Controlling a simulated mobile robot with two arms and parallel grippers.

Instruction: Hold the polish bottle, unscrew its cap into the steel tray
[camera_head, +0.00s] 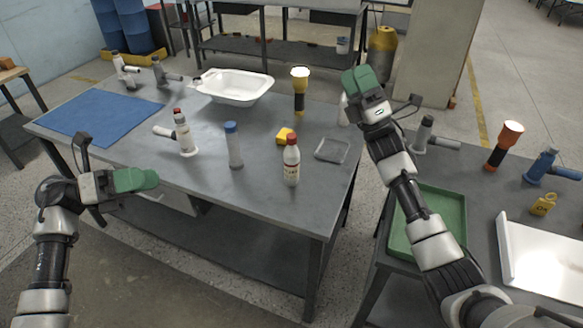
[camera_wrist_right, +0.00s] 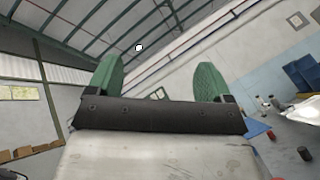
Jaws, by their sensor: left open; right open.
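A cream bottle with a red cap (camera_head: 291,162) stands upright near the front right of the grey table; I take it to be the polish bottle. A small shallow grey tray (camera_head: 332,150), likely the steel tray, lies just right of it and looks empty. My left gripper (camera_head: 136,180) is open and empty, in front of the table's left part, well left of the bottle. My right gripper (camera_head: 362,84) is raised near the table's right edge, beyond the small tray. In the right wrist view its two green fingers (camera_wrist_right: 158,82) are apart with nothing between them.
A side table holds a green tray (camera_head: 452,204).

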